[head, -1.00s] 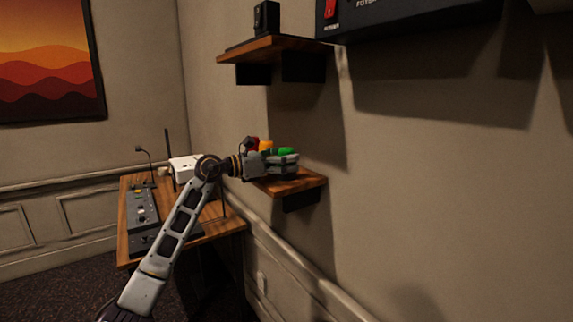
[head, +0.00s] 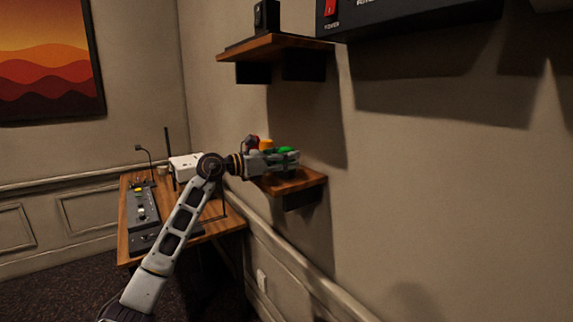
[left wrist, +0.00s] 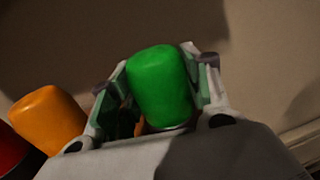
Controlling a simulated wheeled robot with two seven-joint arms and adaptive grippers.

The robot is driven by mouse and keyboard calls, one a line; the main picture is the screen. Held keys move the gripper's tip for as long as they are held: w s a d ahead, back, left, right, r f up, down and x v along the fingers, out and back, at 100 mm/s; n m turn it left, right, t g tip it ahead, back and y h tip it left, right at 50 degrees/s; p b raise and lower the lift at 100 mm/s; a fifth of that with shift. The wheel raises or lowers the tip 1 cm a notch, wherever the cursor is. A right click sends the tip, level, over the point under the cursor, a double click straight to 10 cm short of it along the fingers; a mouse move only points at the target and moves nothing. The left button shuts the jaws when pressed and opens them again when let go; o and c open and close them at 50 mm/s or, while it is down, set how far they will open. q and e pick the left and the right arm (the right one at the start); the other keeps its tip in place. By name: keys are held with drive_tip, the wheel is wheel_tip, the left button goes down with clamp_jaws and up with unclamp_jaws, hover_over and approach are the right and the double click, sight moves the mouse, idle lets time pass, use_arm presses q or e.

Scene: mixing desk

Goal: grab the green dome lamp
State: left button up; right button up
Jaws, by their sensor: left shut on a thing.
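The green dome lamp (left wrist: 162,85) sits between the two fingers of my left gripper (left wrist: 160,88) in the left wrist view, with a finger against each side. In the head view the green dome (head: 283,150) shows just above my left gripper (head: 288,160), which is at the lower wooden shelf. The gripper is shut on the lamp. The lamp's lower part is hidden by the gripper, so I cannot tell whether it touches the shelf. My right gripper is not in view.
An orange dome lamp (left wrist: 50,120) and a red one (left wrist: 12,150) stand beside the green one. The lower shelf (head: 300,183) is fixed to the wall, below an upper shelf (head: 270,46). A desk (head: 205,230) with a mixer (head: 142,208) is to the left.

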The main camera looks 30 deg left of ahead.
use_arm(q)
drive_tip(key=shift+c, duration=0.2)
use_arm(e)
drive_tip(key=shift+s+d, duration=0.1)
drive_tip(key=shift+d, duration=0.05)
use_arm(q)
drive_tip(key=shift+r, duration=0.8)
wheel_tip(320, 180, up, 6)
drive_tip(key=shift+p, duration=0.45)
drive_tip(key=shift+r, duration=1.25)
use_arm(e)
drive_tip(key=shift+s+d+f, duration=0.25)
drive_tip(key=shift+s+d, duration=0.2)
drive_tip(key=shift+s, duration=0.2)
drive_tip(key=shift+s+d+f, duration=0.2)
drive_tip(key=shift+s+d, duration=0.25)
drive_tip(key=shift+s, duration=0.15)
